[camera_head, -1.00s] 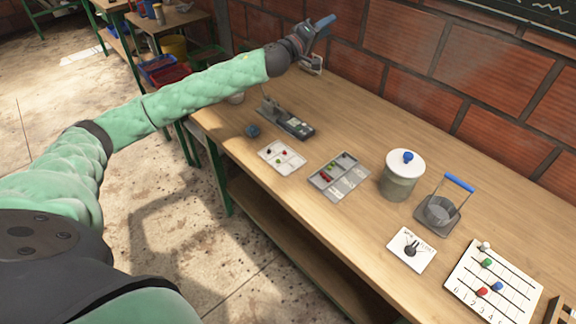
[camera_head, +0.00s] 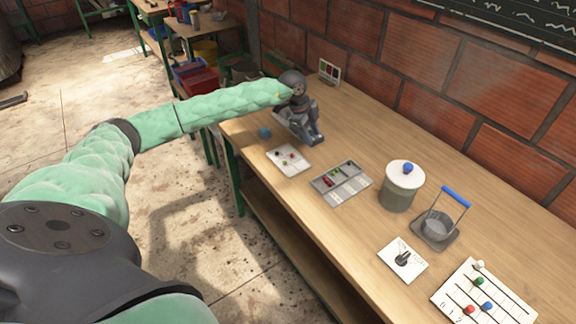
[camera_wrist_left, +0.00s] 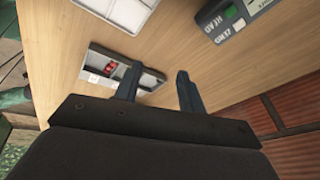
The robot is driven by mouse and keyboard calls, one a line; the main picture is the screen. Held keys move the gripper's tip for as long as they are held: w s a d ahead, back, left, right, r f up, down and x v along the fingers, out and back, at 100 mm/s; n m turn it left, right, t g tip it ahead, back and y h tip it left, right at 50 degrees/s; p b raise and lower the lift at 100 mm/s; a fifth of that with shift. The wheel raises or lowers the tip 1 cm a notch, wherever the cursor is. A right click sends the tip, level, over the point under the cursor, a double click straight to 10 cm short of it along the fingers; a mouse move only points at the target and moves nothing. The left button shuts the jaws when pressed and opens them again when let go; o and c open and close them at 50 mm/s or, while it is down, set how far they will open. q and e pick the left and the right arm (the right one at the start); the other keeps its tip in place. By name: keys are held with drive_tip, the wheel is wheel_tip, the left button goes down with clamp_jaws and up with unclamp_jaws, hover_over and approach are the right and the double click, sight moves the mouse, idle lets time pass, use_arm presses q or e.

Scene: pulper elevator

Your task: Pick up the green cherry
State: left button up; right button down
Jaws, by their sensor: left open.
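My left gripper (camera_head: 315,140) is above the bench, just behind and right of the white tray, pointing down. Its two fingers are apart and empty in the left wrist view (camera_wrist_left: 155,75). There, a tray with red pieces (camera_wrist_left: 110,67) lies beyond one finger; no green cherry can be made out. My right gripper is out of view.
A lidded jar (camera_head: 400,190), a blue-handled holder (camera_head: 437,229), a card (camera_head: 390,262) and a bead board (camera_head: 500,300) stand to the right. A brick wall bounds the back.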

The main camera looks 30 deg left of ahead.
sight(284, 161)
use_arm(q)
drive_tip(key=s+a+f+m+g+y, duration=0.1)
drive_tip(key=s+a, duration=0.1)
drive_tip(key=s+a+f+m+g+y, duration=0.1)
drive_tip(key=s+a, duration=0.1)
drive_tip(key=s+a+f+m+g+y+p, duration=0.1)
drive_tip(key=a, duration=0.1)
drive_tip(key=shift+s+a+f+y, duration=0.1)
drive_tip(key=shift+s+f+y, duration=0.2)
drive_tip(key=shift+s, duration=0.1)
drive_tip(key=f+p, duration=0.1)
drive_tip(key=f, duration=0.1)
drive_tip(key=s+f+p, duration=0.1)
drive_tip(key=f+p, duration=0.1)
drive_tip(key=shift+s, duration=0.1)
drive_tip(key=shift+s+f, duration=0.1)
drive_tip(key=shift+f, duration=0.5)
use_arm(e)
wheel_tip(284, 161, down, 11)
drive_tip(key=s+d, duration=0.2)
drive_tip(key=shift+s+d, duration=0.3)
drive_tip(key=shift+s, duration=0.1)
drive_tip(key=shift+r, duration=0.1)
use_arm(q)
clamp_jaws()
drive_tip(key=shift+f, duration=0.1)
